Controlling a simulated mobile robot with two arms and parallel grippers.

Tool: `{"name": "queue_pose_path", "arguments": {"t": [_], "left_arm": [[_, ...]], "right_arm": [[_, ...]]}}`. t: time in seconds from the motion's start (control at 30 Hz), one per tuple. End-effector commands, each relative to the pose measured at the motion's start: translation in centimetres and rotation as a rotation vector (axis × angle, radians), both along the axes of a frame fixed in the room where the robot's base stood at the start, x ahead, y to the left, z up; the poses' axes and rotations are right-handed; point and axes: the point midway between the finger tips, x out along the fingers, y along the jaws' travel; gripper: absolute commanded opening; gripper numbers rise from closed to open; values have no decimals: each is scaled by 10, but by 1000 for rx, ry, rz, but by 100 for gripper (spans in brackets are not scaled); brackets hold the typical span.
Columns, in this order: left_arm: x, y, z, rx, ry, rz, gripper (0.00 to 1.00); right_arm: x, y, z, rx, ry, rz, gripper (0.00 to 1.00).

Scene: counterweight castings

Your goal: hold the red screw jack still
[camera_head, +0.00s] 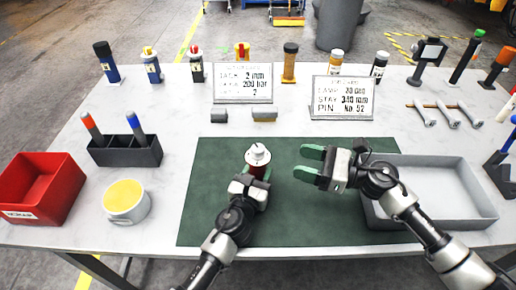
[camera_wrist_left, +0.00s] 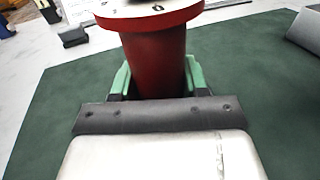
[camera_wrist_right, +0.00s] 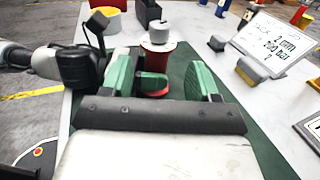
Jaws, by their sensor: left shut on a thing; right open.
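The red screw jack (camera_head: 257,160) stands upright on the green mat (camera_head: 212,170), with a red body and a white round top. My left gripper (camera_head: 252,182) is shut on its body from the front. In the left wrist view the green fingers (camera_wrist_left: 157,80) sit on both sides of the red body (camera_wrist_left: 155,58). My right gripper (camera_head: 312,163) is open and empty, to the right of the jack and apart from it. In the right wrist view the jack (camera_wrist_right: 157,55) shows beyond the open green fingers (camera_wrist_right: 165,80).
A grey tray (camera_head: 440,212) lies right of the mat, partly behind my right arm. A red bin (camera_head: 40,185), a round yellow-topped tub (camera_head: 126,198) and a dark holder (camera_head: 125,152) stand left. Two sign cards (camera_head: 243,84) (camera_head: 342,97) and small grey blocks (camera_head: 264,115) stand behind the mat.

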Motion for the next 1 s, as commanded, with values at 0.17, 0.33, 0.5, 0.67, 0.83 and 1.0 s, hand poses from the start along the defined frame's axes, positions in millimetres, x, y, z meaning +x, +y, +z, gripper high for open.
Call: {"name": "queue_pose_path", "arguments": {"t": [0.17, 0.33, 0.5, 0.67, 0.83, 1.0], "left_arm": [[0, 0, 0, 0, 0, -1, 0], [0, 0, 0, 0, 0, -1, 0], [0, 0, 0, 0, 0, -1, 0], [0, 0, 0, 0, 0, -1, 0], [0, 0, 0, 0, 1, -1, 0], [0, 0, 0, 0, 1, -1, 0]], "right_arm": [[7, 21, 1, 3, -3, -1, 60], [19, 54, 1, 3, -3, 0, 60], [29, 85, 1, 1, -3, 0, 60], [36, 103, 0, 1, 0, -1, 60], [39, 110, 0, 1, 0, -2, 60], [39, 111, 0, 0, 0, -1, 60]]}}
